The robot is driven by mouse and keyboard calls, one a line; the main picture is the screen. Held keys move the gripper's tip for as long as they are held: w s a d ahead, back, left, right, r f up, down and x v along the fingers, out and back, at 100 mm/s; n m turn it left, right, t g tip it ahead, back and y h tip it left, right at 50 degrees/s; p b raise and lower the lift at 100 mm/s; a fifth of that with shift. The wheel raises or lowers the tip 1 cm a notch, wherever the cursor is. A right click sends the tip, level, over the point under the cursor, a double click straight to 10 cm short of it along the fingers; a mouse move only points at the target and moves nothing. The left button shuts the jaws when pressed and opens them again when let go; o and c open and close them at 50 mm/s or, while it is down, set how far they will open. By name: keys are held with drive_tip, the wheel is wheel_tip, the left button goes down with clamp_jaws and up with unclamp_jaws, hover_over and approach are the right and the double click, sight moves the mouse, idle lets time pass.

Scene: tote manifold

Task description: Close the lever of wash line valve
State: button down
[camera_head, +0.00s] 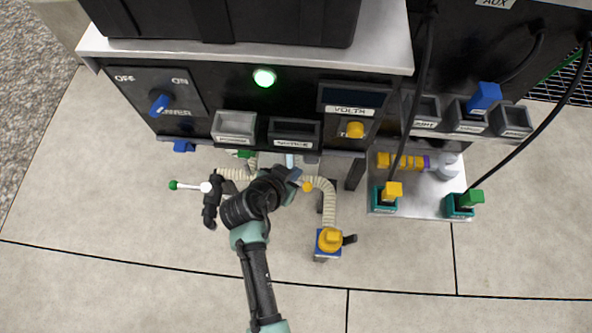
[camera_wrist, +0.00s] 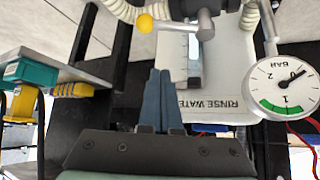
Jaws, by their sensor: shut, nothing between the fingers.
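Two ball-ended levers show, and no label naming the wash line valve can be read. One has a yellow ball knob (camera_head: 307,187), close to my gripper (camera_head: 293,175) in the head view. In the wrist view this yellow knob (camera_wrist: 145,23) is on a grey lever arm running right to a grey hub (camera_wrist: 204,25). The other lever has a green ball knob (camera_head: 173,185) and points left from a white hub. My gripper (camera_wrist: 160,73) is shut and empty, its blue fingers below the yellow-knobbed lever in the wrist view and apart from it. My arm hides part of the pipework.
A panel marked RINSE WATER (camera_wrist: 215,103) with a sight tube stands behind my fingers. A dial gauge (camera_wrist: 297,84) is at right. A corrugated hose (camera_head: 329,203) leads to a yellow-capped fitting (camera_head: 330,239). A control box (camera_head: 250,100) overhangs; black cables hang at right. Floor is clear below.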

drive_tip(key=b+x, duration=0.5)
drive_tip(key=x, duration=0.4)
drive_tip(key=shift+d+f, duration=0.1)
drive_tip(key=shift+f, duration=0.25)
drive_tip(key=shift+w+f+b, duration=0.1)
drive_tip(key=shift+f+b, duration=0.2)
drive_tip(key=shift+b, duration=0.15)
drive_tip(key=shift+s+a, duration=0.35)
drive_tip(key=shift+s, duration=0.45)
drive_tip(key=shift+s+a, duration=0.4)
drive_tip(key=shift+s, duration=0.45)
drive_tip(key=shift+s, duration=0.1)
